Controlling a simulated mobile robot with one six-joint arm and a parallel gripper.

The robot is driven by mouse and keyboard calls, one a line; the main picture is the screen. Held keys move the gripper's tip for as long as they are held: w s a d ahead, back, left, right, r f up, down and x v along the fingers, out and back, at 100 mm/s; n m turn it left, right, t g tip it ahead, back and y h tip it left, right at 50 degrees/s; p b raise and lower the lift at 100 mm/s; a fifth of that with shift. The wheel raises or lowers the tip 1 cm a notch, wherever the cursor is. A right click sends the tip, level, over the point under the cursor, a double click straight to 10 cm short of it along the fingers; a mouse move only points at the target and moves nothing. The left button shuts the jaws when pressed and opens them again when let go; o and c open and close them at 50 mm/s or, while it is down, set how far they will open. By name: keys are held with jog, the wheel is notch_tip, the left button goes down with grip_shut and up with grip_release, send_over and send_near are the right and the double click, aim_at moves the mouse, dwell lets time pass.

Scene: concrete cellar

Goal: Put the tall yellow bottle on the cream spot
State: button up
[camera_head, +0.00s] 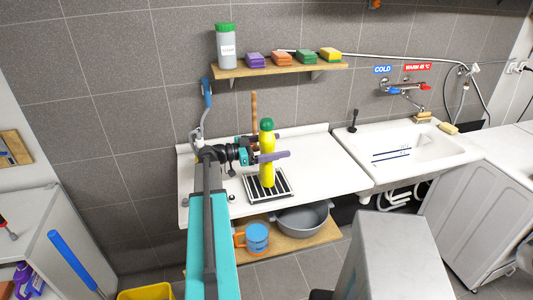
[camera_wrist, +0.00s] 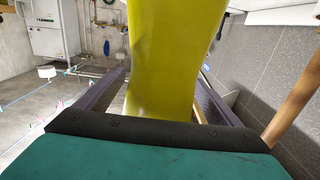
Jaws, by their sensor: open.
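The tall yellow bottle (camera_head: 267,174) with a green cap stands upright, its base over the black-and-white striped rack (camera_head: 284,191) on the white counter. My gripper (camera_head: 275,147) reaches in from the left at the bottle's upper half, one finger on each side of it. In the wrist view the yellow bottle (camera_wrist: 161,60) fills the space between the two open fingers. Whether either finger touches it, I cannot tell. I cannot make out a cream spot in either view.
A wooden shelf (camera_head: 283,69) above holds a grey bottle (camera_head: 225,48) and several coloured sponges. A sink (camera_head: 416,155) lies to the right. A blue mug (camera_head: 257,238) and grey basin (camera_head: 302,219) sit below. The counter (camera_head: 330,170) right of the rack is clear.

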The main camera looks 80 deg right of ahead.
jog(key=shift+s+d, duration=0.1)
jog(key=shift+s, duration=0.05)
dwell(0.4)
jog(key=c, duration=1.7)
jog(key=shift+o, duration=0.2)
jog(key=shift+r, duration=0.2)
jog(key=w+a+r+b, duration=0.2)
jog(key=a+b, duration=0.2)
jog(key=a, duration=0.3)
jog(key=w+a+r+b, duration=0.2)
jog(key=a+b, duration=0.2)
jog(key=a, duration=0.4)
jog(key=shift+a+r, duration=0.3)
